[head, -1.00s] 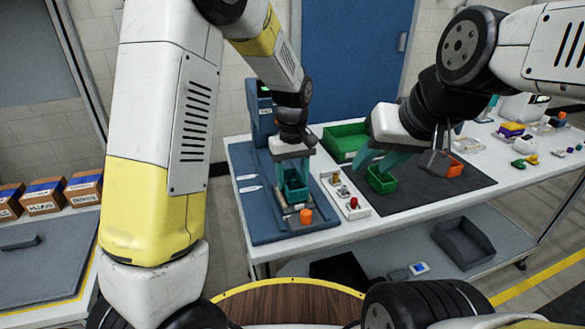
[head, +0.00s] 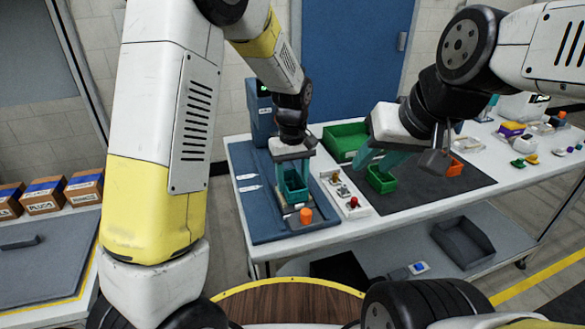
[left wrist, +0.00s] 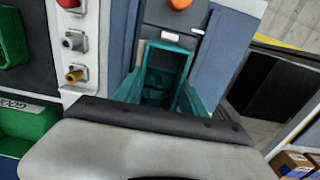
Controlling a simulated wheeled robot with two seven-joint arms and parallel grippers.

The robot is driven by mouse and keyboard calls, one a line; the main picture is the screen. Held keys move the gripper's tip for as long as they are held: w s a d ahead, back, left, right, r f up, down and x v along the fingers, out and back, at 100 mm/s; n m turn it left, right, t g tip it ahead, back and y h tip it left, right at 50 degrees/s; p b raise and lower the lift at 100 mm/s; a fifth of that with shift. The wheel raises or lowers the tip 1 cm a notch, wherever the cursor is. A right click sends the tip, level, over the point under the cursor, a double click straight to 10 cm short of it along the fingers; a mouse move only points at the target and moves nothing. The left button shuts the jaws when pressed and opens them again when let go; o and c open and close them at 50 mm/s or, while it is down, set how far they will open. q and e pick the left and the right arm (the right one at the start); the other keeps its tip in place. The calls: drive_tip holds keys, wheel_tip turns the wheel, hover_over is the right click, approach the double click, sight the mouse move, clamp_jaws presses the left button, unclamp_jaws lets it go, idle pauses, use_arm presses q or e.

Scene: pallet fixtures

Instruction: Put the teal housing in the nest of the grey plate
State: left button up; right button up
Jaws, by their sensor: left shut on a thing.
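The teal housing (head: 294,187) is an open-topped box, upright in my left gripper (head: 292,172), which is shut on it. It is over the near part of the blue station, at the grey plate (head: 291,211), which it partly covers. In the left wrist view the housing (left wrist: 160,75) shows its hollow inside between the teal fingers, with a grey part of the plate (left wrist: 172,14) beyond it. The nest is hidden, and I cannot tell whether the housing touches the plate. My right gripper (head: 381,160) hangs by a small green bin (head: 381,181); its jaw state is unclear.
A white control panel (head: 345,194) with a red button is to the right. A large green tray (head: 345,140) and an orange bin (head: 455,167) are farther along. The dark mat (head: 440,190) has free room.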

use_arm(q)
drive_tip(key=shift+f, duration=0.25)
drive_tip(key=o, duration=1.6)
drive_tip(key=shift+c, duration=0.2)
drive_tip(key=shift+r, duration=3.85)
drive_tip(key=s+a+r+m+t+h, duration=0.1)
drive_tip(key=s+a+r+m+t, duration=0.1)
drive_tip(key=s+a+r, duration=0.4)
drive_tip(key=s+a+r+m+t+h, duration=0.1)
drive_tip(key=s+a+r+t, duration=0.3)
drive_tip(key=s, duration=0.9)
drive_tip(key=a+r+m, duration=0.1)
drive_tip(key=a+r, duration=0.1)
drive_tip(key=a, duration=0.2)
drive_tip(key=shift+s, duration=0.3)
